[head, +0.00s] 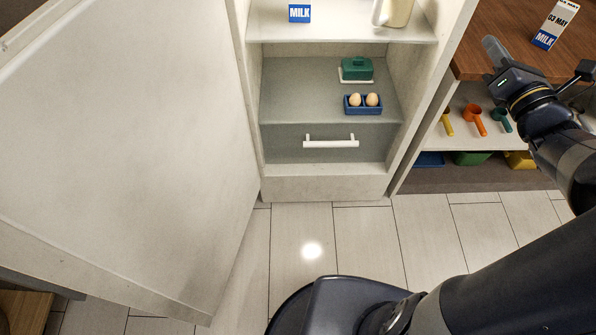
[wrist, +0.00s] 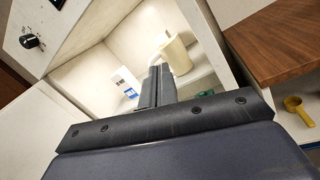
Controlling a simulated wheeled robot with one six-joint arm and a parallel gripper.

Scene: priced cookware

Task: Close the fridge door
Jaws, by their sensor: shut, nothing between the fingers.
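The fridge door (head: 120,150) stands wide open at the left in the head view, its pale inner side facing me. The open fridge (head: 327,187) is in the middle, with its shelves and a lower drawer with a white handle (head: 331,141) showing. My gripper (head: 488,47) is at the upper right, in front of the wooden counter, well apart from the door. In the wrist view my gripper (wrist: 157,75) is shut and empty, with its fingers pointing toward the fridge interior. The door's handle does not show in the head view.
On the fridge shelves are a milk carton (head: 299,13), a pitcher (head: 393,11), a green butter dish (head: 356,69) and eggs in a blue holder (head: 363,104). The wooden counter (head: 480,55) holds another milk carton (head: 555,24). The tiled floor before the fridge is clear.

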